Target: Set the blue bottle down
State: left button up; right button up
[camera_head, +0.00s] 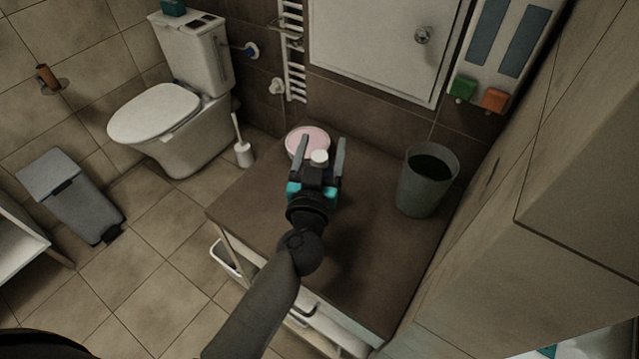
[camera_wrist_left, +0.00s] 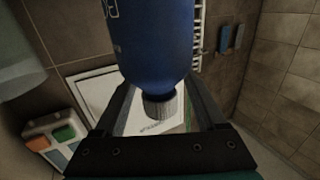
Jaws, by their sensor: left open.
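The blue bottle (camera_wrist_left: 155,35) shows close up in the left wrist view, with its pale ribbed cap (camera_wrist_left: 160,108) between the two fingers of my left gripper (camera_wrist_left: 157,95). In the head view, the bottle's white cap (camera_head: 319,157) shows between the fingers of my left gripper (camera_head: 322,153), above the brown cabinet top (camera_head: 375,255). The fingers are spread apart. My gripper and wrist hide most of the bottle there, so I cannot see its base or whether it touches the top. My right gripper is not in view.
A round pink-topped container (camera_head: 305,138) is just beyond my left gripper. A grey-green bin (camera_head: 427,182) with a dark inside stands on the right of the top. The front right of the top is clear. A wooden wall or cupboard (camera_head: 480,260) rises along the right.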

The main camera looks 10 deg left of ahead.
pick_arm(q)
jog(key=shift+c, duration=0.2)
grip_shut()
dwell(1.1)
